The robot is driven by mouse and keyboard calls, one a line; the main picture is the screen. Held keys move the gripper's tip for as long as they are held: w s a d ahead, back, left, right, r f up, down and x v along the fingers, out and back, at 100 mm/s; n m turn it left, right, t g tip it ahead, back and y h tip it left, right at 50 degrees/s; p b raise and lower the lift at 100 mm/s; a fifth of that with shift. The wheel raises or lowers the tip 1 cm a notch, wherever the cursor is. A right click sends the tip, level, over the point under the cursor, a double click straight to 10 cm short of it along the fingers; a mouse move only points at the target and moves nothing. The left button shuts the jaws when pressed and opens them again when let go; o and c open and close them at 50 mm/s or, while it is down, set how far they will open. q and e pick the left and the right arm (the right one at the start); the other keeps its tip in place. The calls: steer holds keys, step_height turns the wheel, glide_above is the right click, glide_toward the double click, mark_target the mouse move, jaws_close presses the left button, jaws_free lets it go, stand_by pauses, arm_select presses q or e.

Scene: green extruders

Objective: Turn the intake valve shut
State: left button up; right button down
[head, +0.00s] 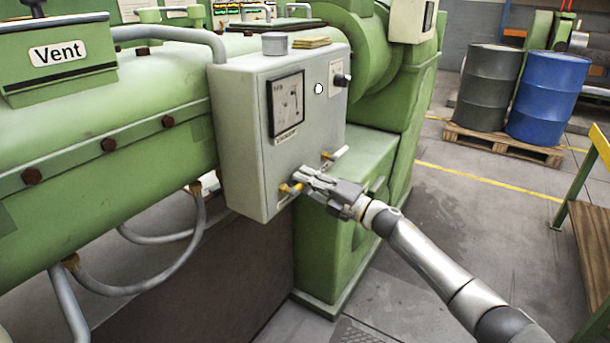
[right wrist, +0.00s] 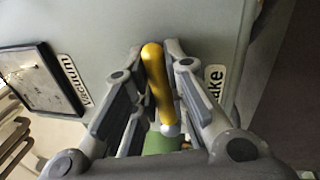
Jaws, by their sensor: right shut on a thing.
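The intake valve's yellow lever handle (right wrist: 157,80) stands between the fingers of my right gripper in the right wrist view. A label ending in "ake" (right wrist: 214,86) is partly hidden by a finger. In the head view my right gripper (head: 303,178) reaches the lower front of the grey control box (head: 236,130), and a bit of the yellow handle (head: 290,189) shows at its fingertips. The gripper is shut on this handle. The valve's exact angle is hard to tell, as the fingers cover part of it. My left gripper is not in view.
A second valve with a pale handle (head: 338,153) sits close above my gripper. The box also carries a square gauge (head: 287,104) and a black knob (head: 342,80). Grey and blue drums (head: 547,96) stand on a pallet at the back right. The floor right of the machine is clear.

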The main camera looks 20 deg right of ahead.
steer(key=shift+f+m, duration=0.3)
steer(key=shift+m, duration=0.5)
steer(key=c, duration=1.4)
jaws_free()
steer(key=shift+c, duration=0.2)
steer(key=shift+d, duration=0.1)
steer(key=v, duration=1.2)
steer(key=shift+s+f, duration=0.1)
